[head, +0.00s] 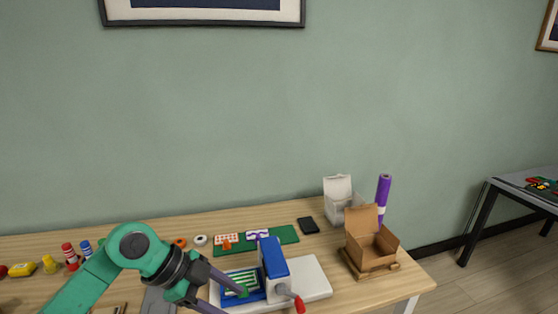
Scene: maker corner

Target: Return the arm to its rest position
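My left arm, green with a dark grey wrist, comes in from the lower left. Its gripper (228,300) is over the front of the table, beside a blue press-like device (273,257) with a red-tipped handle. Its two grey fingers are spread apart, with nothing visibly held between them. The lower finger runs toward the bottom edge of the picture. My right gripper is not in view.
The wooden table (325,245) holds a green mat (289,234), a black phone-like slab (308,225), an open cardboard box (373,258), a white container (339,209) and a purple roll (383,190). Red and blue spools (69,254) and yellow items stand at left. Another table (510,193) is at right.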

